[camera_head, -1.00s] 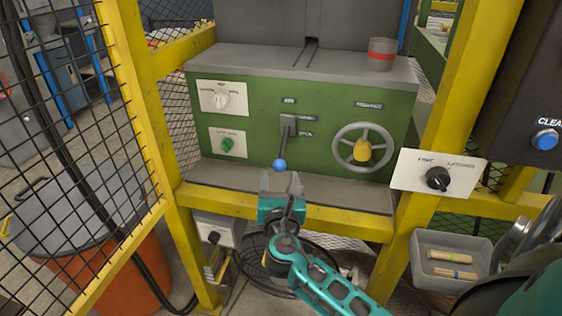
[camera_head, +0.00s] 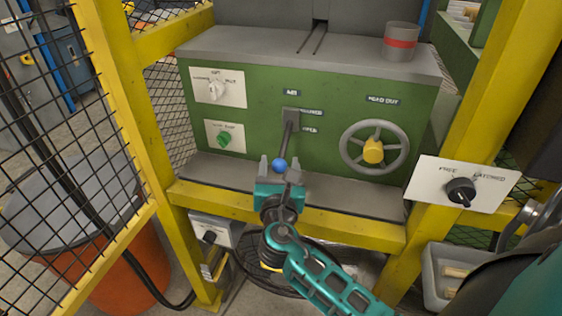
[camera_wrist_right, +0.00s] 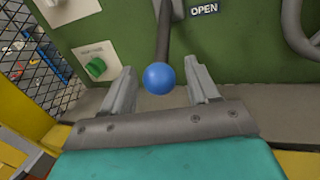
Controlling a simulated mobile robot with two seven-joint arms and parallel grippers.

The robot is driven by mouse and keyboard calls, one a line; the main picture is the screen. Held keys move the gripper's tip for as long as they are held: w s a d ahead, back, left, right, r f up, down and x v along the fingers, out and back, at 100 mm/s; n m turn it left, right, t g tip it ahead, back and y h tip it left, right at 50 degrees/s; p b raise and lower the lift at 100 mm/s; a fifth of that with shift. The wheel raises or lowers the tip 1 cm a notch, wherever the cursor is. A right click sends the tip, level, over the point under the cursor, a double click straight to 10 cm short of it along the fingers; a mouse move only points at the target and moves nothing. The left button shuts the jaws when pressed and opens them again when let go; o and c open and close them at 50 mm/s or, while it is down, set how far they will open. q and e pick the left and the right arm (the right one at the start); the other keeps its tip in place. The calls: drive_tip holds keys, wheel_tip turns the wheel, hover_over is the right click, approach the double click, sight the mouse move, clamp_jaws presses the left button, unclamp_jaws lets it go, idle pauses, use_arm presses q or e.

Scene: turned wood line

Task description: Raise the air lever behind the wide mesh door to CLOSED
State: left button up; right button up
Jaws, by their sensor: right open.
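The air lever (camera_head: 286,138) is a dark rod with a blue ball knob (camera_head: 279,165) on the green machine panel, under a label that seems to read AIR. It points down, its knob low and a little left of its pivot. My right gripper (camera_head: 280,166) is open, with its fingertips on either side of the blue knob in the head view. In the right wrist view the blue knob (camera_wrist_right: 159,78) sits between the two open fingers, with gaps on both sides. An OPEN label (camera_wrist_right: 204,9) is right of the rod. The mesh door (camera_head: 60,130) stands at the left. My left gripper is not in view.
A handwheel (camera_head: 374,147) is right of the lever. A white switch plate (camera_head: 218,87) and a green knob (camera_head: 224,139) are on its left. Yellow posts (camera_head: 470,120) frame the opening, with a yellow rail (camera_head: 340,229) below. A black selector knob (camera_head: 460,191) is on the right post.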

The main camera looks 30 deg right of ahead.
drive_tip(key=shift+w, duration=0.1)
idle(0.3)
clamp_jaws()
idle(0.4)
